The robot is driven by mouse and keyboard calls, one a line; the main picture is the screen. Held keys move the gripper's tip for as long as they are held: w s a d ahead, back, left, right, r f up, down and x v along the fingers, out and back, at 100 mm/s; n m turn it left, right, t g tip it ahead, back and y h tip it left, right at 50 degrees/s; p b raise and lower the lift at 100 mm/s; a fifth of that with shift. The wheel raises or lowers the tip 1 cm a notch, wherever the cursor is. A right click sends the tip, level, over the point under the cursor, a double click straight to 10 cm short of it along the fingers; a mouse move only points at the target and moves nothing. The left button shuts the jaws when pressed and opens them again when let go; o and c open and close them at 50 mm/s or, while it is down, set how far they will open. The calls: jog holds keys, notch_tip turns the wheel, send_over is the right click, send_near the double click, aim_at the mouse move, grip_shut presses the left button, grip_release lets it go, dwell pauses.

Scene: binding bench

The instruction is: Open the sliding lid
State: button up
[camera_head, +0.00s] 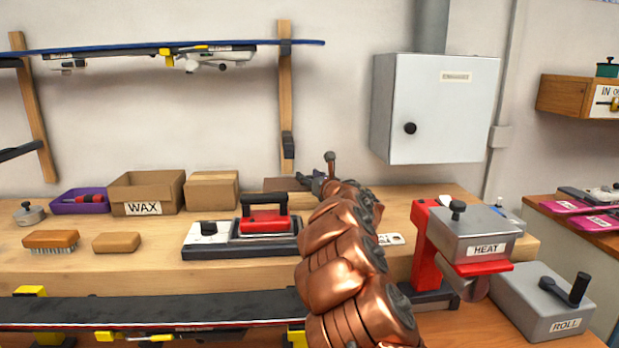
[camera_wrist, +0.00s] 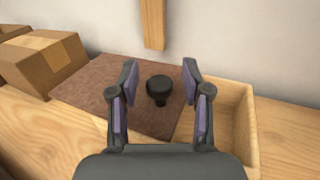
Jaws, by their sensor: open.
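The sliding lid (camera_wrist: 92,82) is a flat brown panel with a black knob (camera_wrist: 159,88); part of the panel also shows in the head view (camera_head: 283,184), left of my gripper. It sits off to the left of a light wooden box (camera_wrist: 247,112), whose interior shows uncovered on the right in the wrist view. My gripper (camera_wrist: 160,72) is open, with one finger to each side of the knob in the picture. I see no finger touching the knob; the depth between them is hard to judge. My gripper (camera_head: 318,178) and arm hide most of the box in the head view.
A cardboard box (camera_head: 211,190) stands left of the lid, close to its edge in the wrist view. The HEAT unit (camera_head: 474,238) stands right of my arm. The wall is close behind.

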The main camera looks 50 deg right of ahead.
grip_shut()
dwell(0.4)
jog(key=shift+f, duration=0.1)
